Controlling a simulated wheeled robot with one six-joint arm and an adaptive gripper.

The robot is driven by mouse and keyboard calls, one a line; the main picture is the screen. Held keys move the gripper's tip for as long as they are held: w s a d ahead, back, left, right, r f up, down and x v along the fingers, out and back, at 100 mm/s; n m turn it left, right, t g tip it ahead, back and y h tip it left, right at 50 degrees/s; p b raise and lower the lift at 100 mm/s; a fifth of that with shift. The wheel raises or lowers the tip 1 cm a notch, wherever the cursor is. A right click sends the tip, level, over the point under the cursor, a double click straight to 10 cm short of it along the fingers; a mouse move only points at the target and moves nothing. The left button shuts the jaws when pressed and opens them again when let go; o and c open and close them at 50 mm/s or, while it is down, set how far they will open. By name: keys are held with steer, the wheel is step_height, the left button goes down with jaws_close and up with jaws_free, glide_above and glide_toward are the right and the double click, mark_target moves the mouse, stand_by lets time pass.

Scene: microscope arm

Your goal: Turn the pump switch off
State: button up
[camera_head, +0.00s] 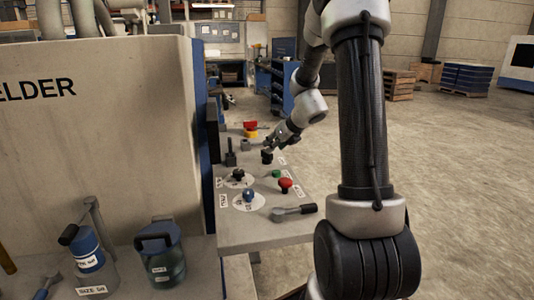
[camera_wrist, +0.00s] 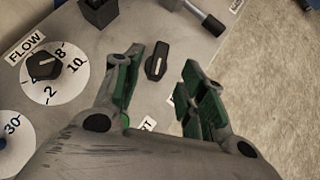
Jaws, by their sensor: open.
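A black rotary switch with a white line on its handle, probably the pump switch, stands on the grey panel in the wrist view (camera_wrist: 157,61). Its handle points nearly up the picture, leaning slightly right. In the head view the switch (camera_head: 267,157) is just below my gripper (camera_head: 272,143). My gripper (camera_wrist: 164,62) is open, with one green-padded finger on each side of the switch. I see clear space on both sides and no contact. A label by the right finger is mostly hidden, so I cannot read the switch's name.
The FLOW dial with its black knob (camera_wrist: 43,66) is left of my left finger. A blue-knobbed dial (camera_head: 248,194), a red button (camera_head: 285,184), a green button (camera_head: 276,174) and a lever (camera_head: 294,210) share the panel (camera_head: 262,233). A black post (camera_head: 230,153) stands nearby.

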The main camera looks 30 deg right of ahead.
mark_target(267, 155)
steer(key=x, duration=0.7)
steer(key=shift+w+f, duration=0.2)
steer(key=shift+f, duration=0.1)
steer(key=shift+c, duration=0.2)
jaws_close()
